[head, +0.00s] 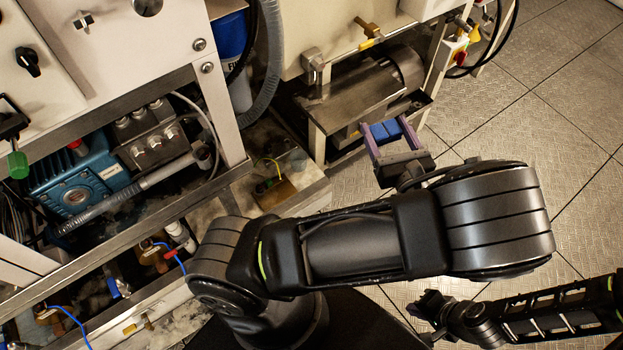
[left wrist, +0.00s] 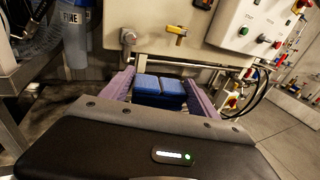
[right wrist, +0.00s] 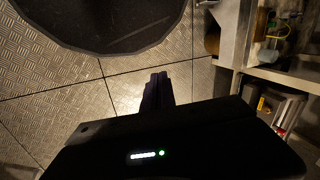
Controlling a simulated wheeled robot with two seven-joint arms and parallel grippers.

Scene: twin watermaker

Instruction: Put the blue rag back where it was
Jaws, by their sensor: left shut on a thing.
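The blue rag (head: 385,131) is a folded blue block between the purple fingers of my left gripper (head: 387,126). The left wrist view shows the rag (left wrist: 160,88) filling the space between the two fingers, with the left gripper (left wrist: 160,82) shut on it. In the head view the rag is in front of the shelf with a grey motor, at the right end of the machine. I cannot tell whether it touches the shelf. My right gripper (head: 432,303) is low and apart from the machine. Its fingers are together and empty in the right wrist view (right wrist: 157,85).
The metal shelf (head: 352,95) carries a grey motor (head: 388,78). Above it are a beige panel and a brass valve (head: 368,30). A blue pump (head: 75,182) sits inside the left frame. Tiled floor (head: 540,90) at the right is free.

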